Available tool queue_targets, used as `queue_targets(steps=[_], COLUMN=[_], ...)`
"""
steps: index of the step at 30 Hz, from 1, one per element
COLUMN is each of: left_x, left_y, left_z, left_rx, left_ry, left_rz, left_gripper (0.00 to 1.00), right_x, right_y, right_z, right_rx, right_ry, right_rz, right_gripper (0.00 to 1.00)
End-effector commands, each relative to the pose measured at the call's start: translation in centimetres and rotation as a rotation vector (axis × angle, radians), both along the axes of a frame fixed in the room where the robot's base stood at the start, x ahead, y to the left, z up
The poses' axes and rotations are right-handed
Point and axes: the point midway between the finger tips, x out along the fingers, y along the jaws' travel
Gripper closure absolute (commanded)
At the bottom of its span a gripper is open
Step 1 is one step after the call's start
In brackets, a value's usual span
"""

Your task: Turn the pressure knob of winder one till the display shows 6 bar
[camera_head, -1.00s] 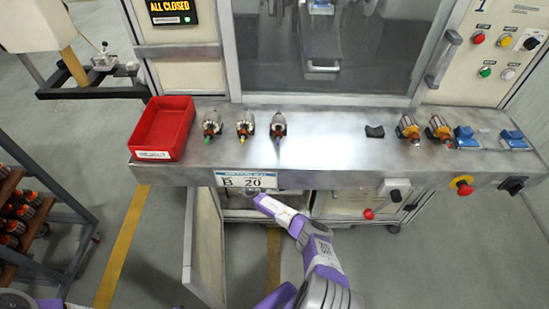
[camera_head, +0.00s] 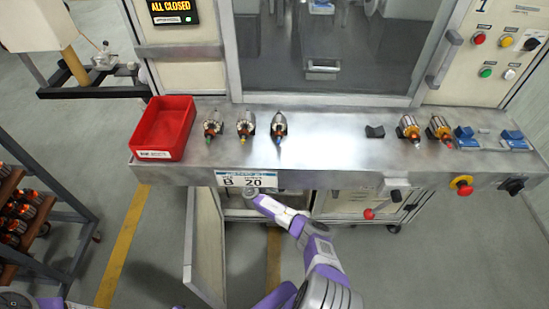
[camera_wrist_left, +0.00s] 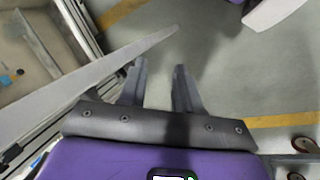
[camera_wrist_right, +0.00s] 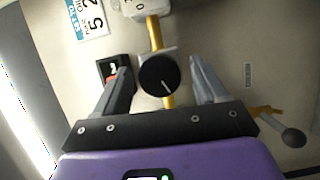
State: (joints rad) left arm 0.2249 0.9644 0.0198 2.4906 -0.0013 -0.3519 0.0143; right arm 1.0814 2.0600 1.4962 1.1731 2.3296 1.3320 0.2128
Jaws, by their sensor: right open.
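The black round pressure knob (camera_wrist_right: 159,75) with a white pointer line shows in the right wrist view, on a brass-coloured pipe. A white display housing (camera_wrist_right: 148,6) sits at the top edge, mostly cut off, so I cannot read its full value. My right gripper (camera_wrist_right: 163,80) is open, with one finger on each side of the knob and visible gaps to it. In the head view my right arm reaches below the worktop, where its gripper is hidden. My left gripper (camera_wrist_left: 158,72) is open and empty, over the floor beside a grey panel edge.
The worktop (camera_head: 325,150) above my right arm holds a red bin (camera_head: 163,128) and several armatures. An open cabinet door (camera_head: 205,250) stands left of my right arm. A yellow lever (camera_wrist_right: 270,112) with a grey ball end is right of the knob; a black-and-red switch (camera_wrist_right: 112,72) is left.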

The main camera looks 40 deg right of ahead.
Motion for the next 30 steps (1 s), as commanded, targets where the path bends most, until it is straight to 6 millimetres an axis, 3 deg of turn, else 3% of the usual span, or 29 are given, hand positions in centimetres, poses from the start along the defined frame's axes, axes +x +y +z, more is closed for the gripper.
queue_targets(steps=[12,30], left_x=[0.0,0.0], left_y=[0.0,0.0], left_z=[1.8,1.8], left_rx=[0.0,0.0], left_ry=[0.0,0.0], left_rz=[0.0,0.0], left_gripper=[0.67,0.67], right_x=[-2.8,-3.1], right_y=[5.5,6.1], right_z=[0.2,0.1], right_rx=[0.002,0.001], right_ry=[0.001,0.0], right_rz=[0.003,0.002], right_gripper=[0.28,0.28])
